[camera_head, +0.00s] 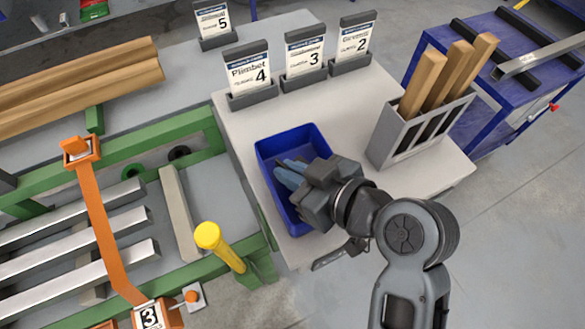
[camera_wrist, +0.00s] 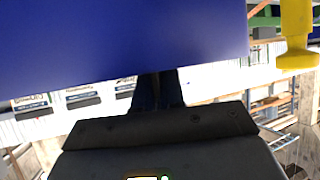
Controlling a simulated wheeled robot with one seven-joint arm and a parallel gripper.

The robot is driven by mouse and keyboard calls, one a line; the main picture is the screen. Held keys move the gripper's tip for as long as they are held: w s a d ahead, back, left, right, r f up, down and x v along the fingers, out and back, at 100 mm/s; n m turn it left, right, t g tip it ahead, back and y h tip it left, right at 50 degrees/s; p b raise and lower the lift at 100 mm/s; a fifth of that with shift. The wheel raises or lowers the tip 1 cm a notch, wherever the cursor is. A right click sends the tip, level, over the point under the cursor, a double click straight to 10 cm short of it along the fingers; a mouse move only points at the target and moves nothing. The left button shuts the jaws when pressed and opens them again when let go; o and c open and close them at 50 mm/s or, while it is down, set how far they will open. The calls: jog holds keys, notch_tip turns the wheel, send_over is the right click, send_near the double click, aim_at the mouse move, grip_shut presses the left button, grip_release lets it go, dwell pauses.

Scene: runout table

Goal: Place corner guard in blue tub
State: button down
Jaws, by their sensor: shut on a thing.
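The blue tub (camera_head: 292,138) stands on the pale tabletop. My gripper (camera_head: 290,174) reaches over its right side, with its fingers inside the rim. A pale blue-grey shape shows at the fingers; I cannot tell how much is finger and how much is the corner guard. The jaws are shut, with the held piece mostly hidden. In the wrist view my gripper (camera_wrist: 158,88) has its dark fingers close together, and their tips are hidden by a broad blue surface, likely the tub (camera_wrist: 120,35).
Numbered sign cards (camera_head: 305,58) stand behind the tub. A grey holder (camera_head: 418,130) with wooden blocks stands at right. A yellow post (camera_head: 222,247) rises at the green frame on the left. Tabletop between tub and holder is clear.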

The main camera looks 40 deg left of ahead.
jog(key=shift+f, duration=0.1)
jog(key=shift+f+b, duration=0.45)
jog(key=c, duration=1.5)
grip_release()
jog(key=shift+r+p, duration=0.5)
jog(key=shift+r, duration=0.1)
jog(key=b+v, duration=0.1)
jog(key=v, duration=1.1)
